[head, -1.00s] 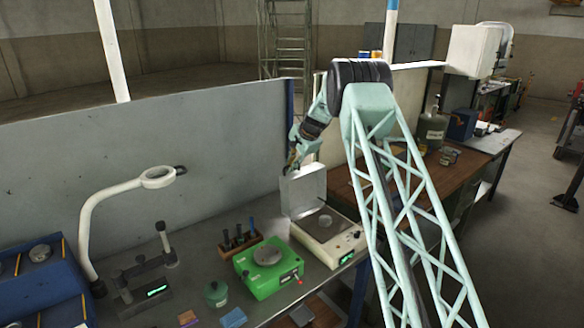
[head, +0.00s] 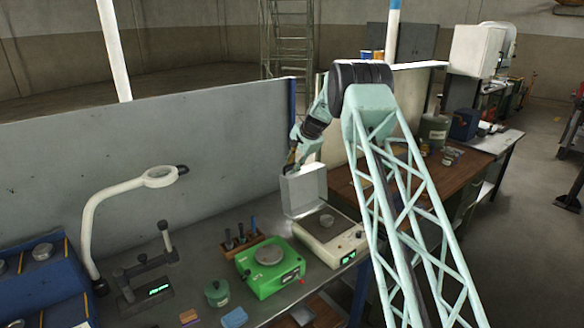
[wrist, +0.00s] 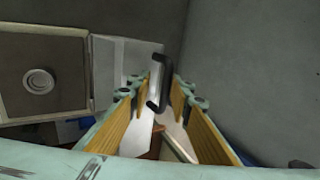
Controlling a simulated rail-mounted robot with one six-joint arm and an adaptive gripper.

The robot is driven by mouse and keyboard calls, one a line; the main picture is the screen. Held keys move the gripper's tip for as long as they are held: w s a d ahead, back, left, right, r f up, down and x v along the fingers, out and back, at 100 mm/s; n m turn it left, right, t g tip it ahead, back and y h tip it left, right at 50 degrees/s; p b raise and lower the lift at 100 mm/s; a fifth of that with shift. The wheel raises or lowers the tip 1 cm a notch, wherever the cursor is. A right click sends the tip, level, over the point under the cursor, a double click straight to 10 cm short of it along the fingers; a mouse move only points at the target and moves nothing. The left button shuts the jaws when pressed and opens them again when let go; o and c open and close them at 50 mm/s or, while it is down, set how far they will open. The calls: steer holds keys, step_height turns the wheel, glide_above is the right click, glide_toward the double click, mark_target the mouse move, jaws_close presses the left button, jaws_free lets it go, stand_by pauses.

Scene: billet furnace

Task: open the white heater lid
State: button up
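The white heater (head: 338,245) stands on the bench right of centre in the head view, with a small round metal piece (head: 326,221) on its top. Its white lid (head: 303,190) stands up at the heater's back left edge, clear of the top. In the wrist view the heater (wrist: 14,100) is at the left and the lid (wrist: 112,72) beside it. The lid's black handle (wrist: 157,88) lies between the fingertips of my gripper (wrist: 159,92). The yellow-padded fingers are apart, with gaps visible beside the handle. In the head view my gripper (head: 292,163) is at the lid's top edge.
A green device (head: 268,265) and a wooden tool holder (head: 240,243) stand left of the heater. A magnifier lamp (head: 95,220) is further left. A grey panel (head: 150,155) runs behind the bench, close to the gripper. A brown bench (head: 400,190) is at the right.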

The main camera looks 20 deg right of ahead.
steer(key=shift+r, duration=0.1)
steer(key=v, duration=1.1)
steer(key=shift+s+r, duration=0.25)
steer(key=shift+r, duration=0.05)
steer(key=shift+r, duration=0.1)
stand_by(0.6)
